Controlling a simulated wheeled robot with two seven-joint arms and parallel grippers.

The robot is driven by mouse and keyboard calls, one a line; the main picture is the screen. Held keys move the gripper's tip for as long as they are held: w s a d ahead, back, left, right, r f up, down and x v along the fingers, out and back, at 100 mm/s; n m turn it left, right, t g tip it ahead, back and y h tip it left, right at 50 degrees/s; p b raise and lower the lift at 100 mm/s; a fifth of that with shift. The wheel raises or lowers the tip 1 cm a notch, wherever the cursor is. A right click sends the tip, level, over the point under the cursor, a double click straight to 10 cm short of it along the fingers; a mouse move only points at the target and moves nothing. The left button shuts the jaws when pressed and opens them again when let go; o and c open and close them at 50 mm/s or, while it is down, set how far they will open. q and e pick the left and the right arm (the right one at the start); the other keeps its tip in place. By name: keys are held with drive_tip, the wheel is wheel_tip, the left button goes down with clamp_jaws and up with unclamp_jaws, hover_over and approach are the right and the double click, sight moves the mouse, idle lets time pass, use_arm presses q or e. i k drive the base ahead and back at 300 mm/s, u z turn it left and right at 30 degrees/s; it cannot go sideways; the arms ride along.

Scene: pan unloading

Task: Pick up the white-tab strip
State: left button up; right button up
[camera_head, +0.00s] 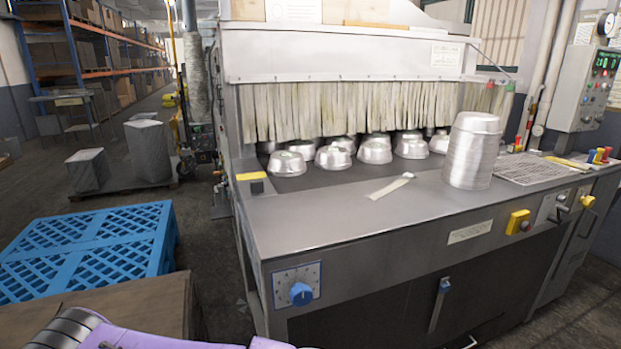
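The white-tab strip (391,186) is a short, pale, narrow strip with a whitish tab at its upper right end. It lies flat on the grey metal worktop (340,222), left of a tall stack of silver pans (470,152), apart from the stack. My purple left arm shows along the bottom left edge, well below the worktop. Its fingers are not visible. My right gripper is not in view.
Several silver pans (333,154) sit behind the strip beneath a hanging curtain (350,108). A wire rack (527,168) is right of the stack. A blue pallet (90,245) and cardboard box (110,308) are at left. The front worktop is mostly clear.

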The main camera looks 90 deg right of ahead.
sight(406, 177)
drive_tip(key=z, duration=3.55)
drive_tip(key=k, duration=0.3)
drive_tip(key=z, duration=0.1)
